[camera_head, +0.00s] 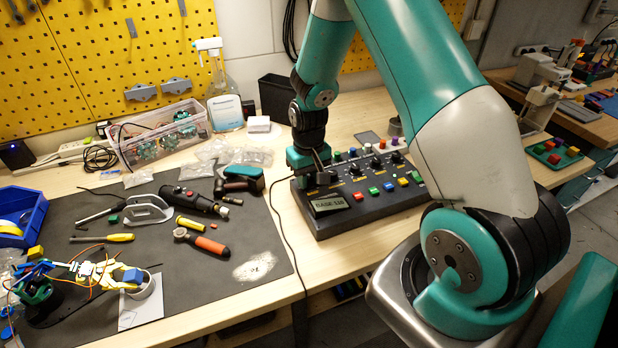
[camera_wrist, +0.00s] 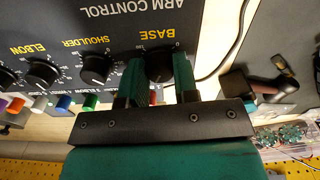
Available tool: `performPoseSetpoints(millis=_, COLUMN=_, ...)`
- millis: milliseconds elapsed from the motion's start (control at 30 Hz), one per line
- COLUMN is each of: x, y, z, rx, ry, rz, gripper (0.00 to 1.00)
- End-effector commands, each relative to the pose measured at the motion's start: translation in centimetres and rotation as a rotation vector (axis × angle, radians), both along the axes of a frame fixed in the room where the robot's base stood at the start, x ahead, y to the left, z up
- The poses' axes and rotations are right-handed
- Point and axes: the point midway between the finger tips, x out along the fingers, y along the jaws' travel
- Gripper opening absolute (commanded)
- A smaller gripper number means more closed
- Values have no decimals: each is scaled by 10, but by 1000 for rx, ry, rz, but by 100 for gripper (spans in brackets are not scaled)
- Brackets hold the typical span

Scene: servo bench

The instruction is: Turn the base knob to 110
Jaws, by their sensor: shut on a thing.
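The black arm control box (camera_head: 375,205) sits on the bench with a row of black knobs and coloured buttons. In the wrist view the base knob (camera_wrist: 158,66), under the yellow word BASE, stands between the two fingers of my gripper (camera_wrist: 158,72). The fingers are shut on it from both sides. Its pointer and part of its dial are hidden. In the head view my gripper (camera_head: 318,172) is at the box's left end, and the knob is hidden there. The small display (camera_head: 328,204) shows BASE and a number too small to read surely.
The shoulder knob (camera_wrist: 96,69) and elbow knob (camera_wrist: 42,73) are beside the base knob. A dark mat (camera_head: 240,235) with tools lies left of the box. A spray bottle (camera_head: 224,100) and clear bin (camera_head: 160,135) stand behind. A cable runs along the box's left side.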

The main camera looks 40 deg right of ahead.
Motion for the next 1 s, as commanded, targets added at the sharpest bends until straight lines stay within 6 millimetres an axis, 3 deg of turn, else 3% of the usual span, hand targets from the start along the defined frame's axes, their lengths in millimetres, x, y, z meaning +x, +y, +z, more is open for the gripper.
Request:
performPoseSetpoints(millis=567, x=0, y=0, z=1, rx=-1, ry=0, rz=-38, gripper=4)
performPoseSetpoints(millis=600, x=0, y=0, z=1, rx=-1, ry=-1, rz=-38, gripper=37)
performPoseSetpoints(millis=667, x=0, y=0, z=1, rx=-1, ry=-1, rz=-38, gripper=51)
performPoseSetpoints(millis=1000, x=1, y=0, z=3, rx=0, ry=-2, rz=-37, gripper=54)
